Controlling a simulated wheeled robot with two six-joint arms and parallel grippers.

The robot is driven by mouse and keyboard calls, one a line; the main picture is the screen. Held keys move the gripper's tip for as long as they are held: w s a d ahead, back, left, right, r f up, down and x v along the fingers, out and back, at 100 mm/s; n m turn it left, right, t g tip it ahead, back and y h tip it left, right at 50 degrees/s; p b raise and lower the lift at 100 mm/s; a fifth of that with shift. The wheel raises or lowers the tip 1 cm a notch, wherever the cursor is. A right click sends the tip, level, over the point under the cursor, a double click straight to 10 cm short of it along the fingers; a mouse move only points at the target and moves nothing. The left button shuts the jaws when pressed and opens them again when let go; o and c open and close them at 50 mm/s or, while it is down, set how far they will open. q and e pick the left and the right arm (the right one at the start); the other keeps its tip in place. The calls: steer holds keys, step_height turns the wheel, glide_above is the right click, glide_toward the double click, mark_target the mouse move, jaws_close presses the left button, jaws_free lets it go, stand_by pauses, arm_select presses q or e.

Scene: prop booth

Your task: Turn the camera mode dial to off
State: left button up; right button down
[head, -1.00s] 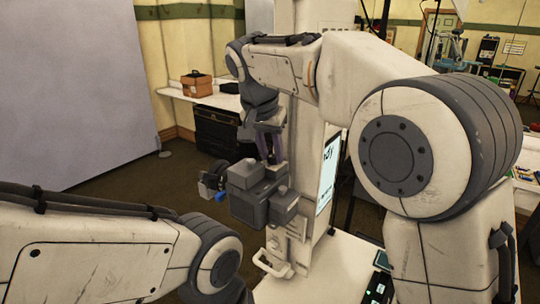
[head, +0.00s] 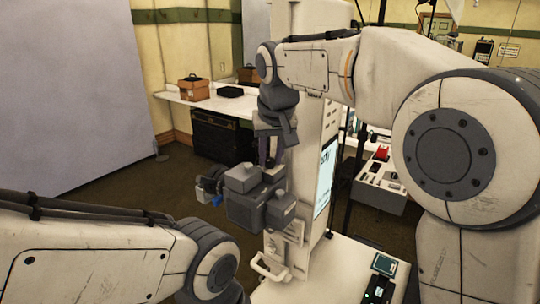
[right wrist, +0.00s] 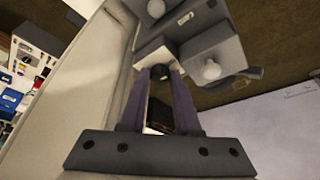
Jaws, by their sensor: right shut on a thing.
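The dark grey camera (head: 245,211) is in the middle of the head view, beside a white column. My right gripper (head: 269,163) reaches down from above, its purple fingers at the camera's top. In the right wrist view the gripper's fingertips (right wrist: 160,70) are shut on a small part with a dark centre, which I take for the mode dial (right wrist: 160,52). Grey blocks of the camera (right wrist: 213,55) with pale round knobs surround it. The dial's marks are hidden or too small to read. My left forearm shows at the lower left; its gripper is out of view.
The white column (head: 312,140) with a lit screen (head: 325,178) stands just right of the camera. A white handle (head: 268,268) sticks out below. A white table (head: 335,280) is at the lower right.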

stand_by(0.3)
steer(key=c, duration=0.6)
jaws_free()
